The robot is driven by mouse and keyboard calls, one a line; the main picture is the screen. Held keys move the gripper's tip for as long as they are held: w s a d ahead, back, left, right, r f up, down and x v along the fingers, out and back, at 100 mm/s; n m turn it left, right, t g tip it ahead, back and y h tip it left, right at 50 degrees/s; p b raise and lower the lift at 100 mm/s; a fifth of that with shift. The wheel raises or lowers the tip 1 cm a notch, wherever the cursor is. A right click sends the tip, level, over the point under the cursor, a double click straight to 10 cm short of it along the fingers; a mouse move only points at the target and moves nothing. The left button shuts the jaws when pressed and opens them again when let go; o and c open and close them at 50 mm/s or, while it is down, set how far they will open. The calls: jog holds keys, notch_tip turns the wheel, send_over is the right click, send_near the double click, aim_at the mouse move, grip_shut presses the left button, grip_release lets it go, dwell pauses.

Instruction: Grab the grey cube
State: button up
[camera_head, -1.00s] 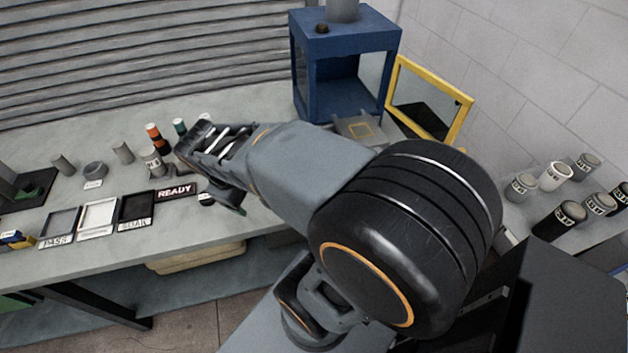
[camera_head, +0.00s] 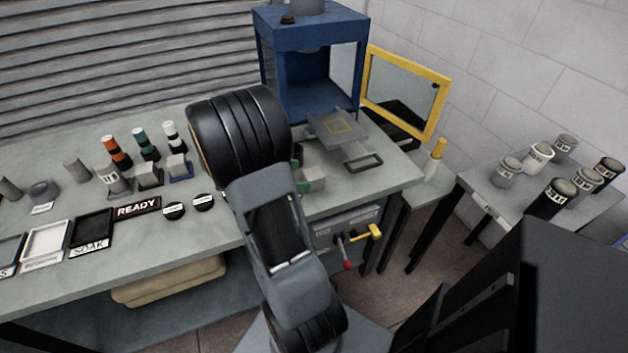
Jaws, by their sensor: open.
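A pale grey cube (camera_head: 313,178) sits on the bench just right of my arm, in front of the blue press. Its left side is partly covered. My gripper (camera_head: 298,176) is mostly hidden behind my arm; only green bits that look like its fingertips show at the cube's left side. It is open. I cannot tell whether the fingers touch the cube or stand around it. Two other grey cubes stand left of my arm, one on a dark block (camera_head: 149,174) and one on a blue holder (camera_head: 179,165).
The blue press (camera_head: 308,32) has its yellow-framed door (camera_head: 446,100) swung open to the right. A plate with a handle (camera_head: 338,128) sticks out before it. Several canisters (camera_head: 540,155) stand on a side table. Trays (camera_head: 47,242) and a READY sign (camera_head: 137,207) line the bench front.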

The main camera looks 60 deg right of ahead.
aim_at(317, 176)
jog(key=shift+b+x, duration=0.3)
jog(key=shift+x, duration=3.1)
jog(key=shift+w+f, duration=0.1)
jog(key=shift+f, duration=0.05)
jog(key=shift+c, duration=0.2)
jog(key=c, duration=1.1)
jog(key=shift+c, duration=0.2)
